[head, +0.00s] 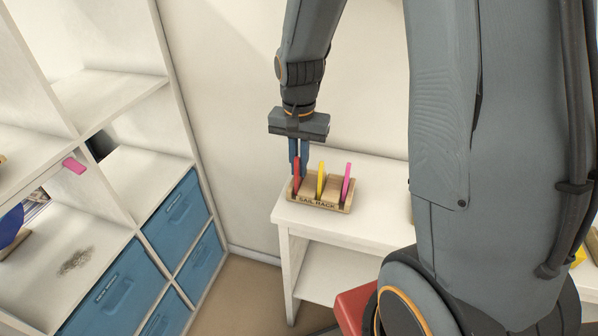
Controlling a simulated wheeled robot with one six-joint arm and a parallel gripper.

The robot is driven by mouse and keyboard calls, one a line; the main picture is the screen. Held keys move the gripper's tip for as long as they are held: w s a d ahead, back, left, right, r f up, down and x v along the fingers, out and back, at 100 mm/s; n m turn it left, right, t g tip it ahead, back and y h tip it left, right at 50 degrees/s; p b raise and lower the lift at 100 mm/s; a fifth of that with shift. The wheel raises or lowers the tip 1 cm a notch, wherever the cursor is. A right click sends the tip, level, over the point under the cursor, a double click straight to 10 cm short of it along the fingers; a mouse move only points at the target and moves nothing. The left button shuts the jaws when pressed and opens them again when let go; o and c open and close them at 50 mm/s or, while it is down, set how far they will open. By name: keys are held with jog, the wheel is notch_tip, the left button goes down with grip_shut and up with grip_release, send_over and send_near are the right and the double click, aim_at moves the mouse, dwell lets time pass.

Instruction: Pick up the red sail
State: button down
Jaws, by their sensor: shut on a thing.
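The red sail (297,174) stands upright in the leftmost part of the wooden sail rack (320,205), on a white table. My gripper (299,170) points down from above and is shut on the red sail's upper part. The sail's lower end is still at the rack; whether it is seated in the slot cannot be told. A yellow sail (321,180) stands in the middle of the rack and a pink sail (347,184) at the right, both apart from my gripper.
A white shelf unit with blue bins (180,213) stands at the left. A pink piece (74,164) lies on a shelf. A red surface (354,308) shows below the table.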

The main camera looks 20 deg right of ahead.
jog(key=shift+r+b, duration=0.2)
jog(key=shift+b, duration=0.1)
jog(key=shift+a+r, duration=0.1)
jog(key=r+b, duration=0.1)
jog(key=r, duration=0.3)
jog(key=r+b, duration=0.1)
jog(key=r, duration=0.1)
jog(key=shift+s+a+r+b, duration=0.2)
jog(key=shift+s+r+b, duration=0.05)
jog(key=shift+s+b, duration=0.05)
jog(key=s+a+b, duration=0.3)
jog(key=s+a, duration=0.8)
jog(key=s, duration=0.4)
jog(key=shift+s+b, duration=0.3)
jog(key=shift+b, duration=0.05)
jog(key=shift+s+a+f, duration=0.1)
